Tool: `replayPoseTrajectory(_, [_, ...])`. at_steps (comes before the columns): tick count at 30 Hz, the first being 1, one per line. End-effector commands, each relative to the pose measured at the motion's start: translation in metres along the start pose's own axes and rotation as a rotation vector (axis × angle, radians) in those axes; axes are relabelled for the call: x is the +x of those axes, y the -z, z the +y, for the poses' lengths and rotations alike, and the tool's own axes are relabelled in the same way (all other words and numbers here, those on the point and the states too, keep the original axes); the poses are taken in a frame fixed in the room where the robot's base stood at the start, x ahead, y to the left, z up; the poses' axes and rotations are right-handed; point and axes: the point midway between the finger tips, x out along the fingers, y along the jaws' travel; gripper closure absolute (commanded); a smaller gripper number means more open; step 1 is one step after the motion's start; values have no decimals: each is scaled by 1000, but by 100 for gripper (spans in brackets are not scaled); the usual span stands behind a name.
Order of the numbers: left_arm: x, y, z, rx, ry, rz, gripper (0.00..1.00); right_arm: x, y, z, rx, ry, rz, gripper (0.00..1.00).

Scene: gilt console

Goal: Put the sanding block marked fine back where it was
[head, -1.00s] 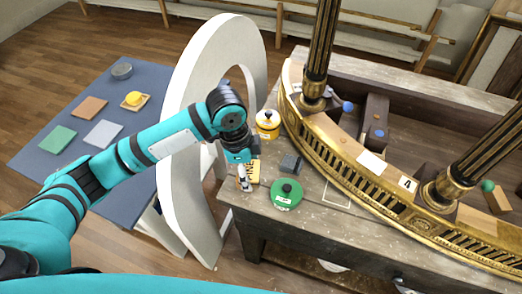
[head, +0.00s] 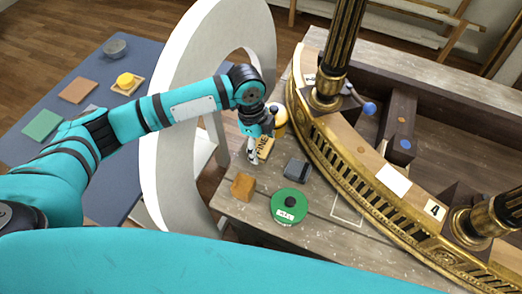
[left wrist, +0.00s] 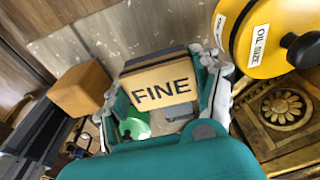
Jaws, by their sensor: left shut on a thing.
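My left gripper (head: 258,152) is shut on the sanding block marked fine, a tan block with a dark layer. The block (head: 265,147) shows in part beside the fingers in the head view. In the left wrist view the sanding block (left wrist: 158,84) sits between the fingers with its word FINE facing the camera. The gripper is over the left part of the wooden bench (head: 322,220), beside the gilt console's curved rail (head: 325,150). A pale rectangular outline (head: 347,212) is drawn on the bench, right of the green tin. My right gripper is not in view.
An orange-brown block (head: 243,186), a dark grey block (head: 296,170) and a green round tin (head: 289,206) stand close by on the bench. A yellow tin labelled OIL SIZE (left wrist: 262,35) is near the gripper. A large white arch (head: 178,110) stands left, beside the blue-topped table (head: 60,90).

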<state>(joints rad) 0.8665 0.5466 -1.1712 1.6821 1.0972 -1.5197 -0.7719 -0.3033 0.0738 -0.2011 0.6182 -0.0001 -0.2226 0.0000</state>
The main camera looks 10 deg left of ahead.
Motion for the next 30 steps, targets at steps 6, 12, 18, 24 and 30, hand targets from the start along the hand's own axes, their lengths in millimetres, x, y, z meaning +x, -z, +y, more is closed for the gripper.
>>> replayPoseTrajectory(6, [17, -3, 0, -1, -1, -1, 66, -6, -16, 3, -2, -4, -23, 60])
replayPoseTrajectory(12, [43, -6, 0, -1, -1, -1, 66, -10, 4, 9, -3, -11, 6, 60])
replayPoseTrajectory(18, [44, -6, -1, 1, 2, 0, 66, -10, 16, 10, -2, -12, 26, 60])
replayPoseTrajectory(24, [47, -7, -1, 0, 1, 0, 30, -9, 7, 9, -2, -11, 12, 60])
replayPoseTrajectory(30, [47, -7, -1, 0, 1, 0, 12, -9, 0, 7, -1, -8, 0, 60])
